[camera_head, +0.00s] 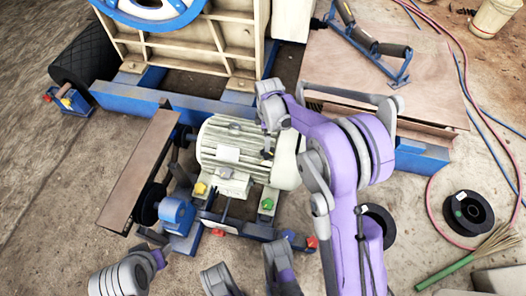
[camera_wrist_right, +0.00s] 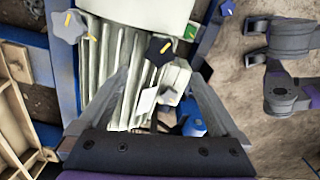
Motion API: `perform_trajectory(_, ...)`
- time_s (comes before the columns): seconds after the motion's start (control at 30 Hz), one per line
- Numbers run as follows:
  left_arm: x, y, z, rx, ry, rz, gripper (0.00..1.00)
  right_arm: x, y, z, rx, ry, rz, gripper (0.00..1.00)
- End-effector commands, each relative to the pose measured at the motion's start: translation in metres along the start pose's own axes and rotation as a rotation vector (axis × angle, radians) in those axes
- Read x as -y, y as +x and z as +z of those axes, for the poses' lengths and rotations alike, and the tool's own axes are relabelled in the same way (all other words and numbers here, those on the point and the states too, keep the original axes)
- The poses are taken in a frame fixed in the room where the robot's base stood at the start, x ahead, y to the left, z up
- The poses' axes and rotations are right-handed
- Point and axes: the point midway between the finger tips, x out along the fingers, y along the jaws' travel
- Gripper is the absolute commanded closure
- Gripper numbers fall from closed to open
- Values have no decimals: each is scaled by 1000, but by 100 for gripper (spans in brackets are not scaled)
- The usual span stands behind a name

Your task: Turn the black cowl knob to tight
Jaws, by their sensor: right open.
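The black cowl knob (camera_wrist_right: 159,50) is a lobed black star knob with a yellow pointer line, seen in the right wrist view over the pale ribbed motor (camera_wrist_right: 125,60). My right gripper (camera_wrist_right: 157,75) is open, its two fingers reaching forward on either side below the knob. The knob shows just beyond and between the fingertips, with no visible contact. In the head view the motor (camera_head: 215,145) stands in the middle, and my right gripper (camera_head: 268,138) is over its top right part. The knob is too small to make out surely there.
A grey star knob (camera_wrist_right: 69,26) with a yellow mark is left of the black one. Yellow (camera_head: 200,188), green (camera_head: 267,204) and red (camera_head: 312,242) knobs sit around the motor's base.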

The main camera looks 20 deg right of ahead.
Motion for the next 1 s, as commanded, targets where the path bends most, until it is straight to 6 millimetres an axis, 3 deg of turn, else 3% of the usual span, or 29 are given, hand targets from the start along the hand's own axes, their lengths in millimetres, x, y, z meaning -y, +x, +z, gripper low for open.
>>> perform_trajectory(0.5,0,26,7,7,0,0,50,0,88,0,0,3,1,1)
perform_trajectory(0.7,0,29,7,8,0,0,50,0,100,0,-1,3,1,1)
perform_trajectory(0.97,0,29,7,8,0,0,50,0,100,0,-1,3,2,1)
perform_trajectory(1.0,0,29,7,8,0,0,50,0,100,0,-1,3,1,6)
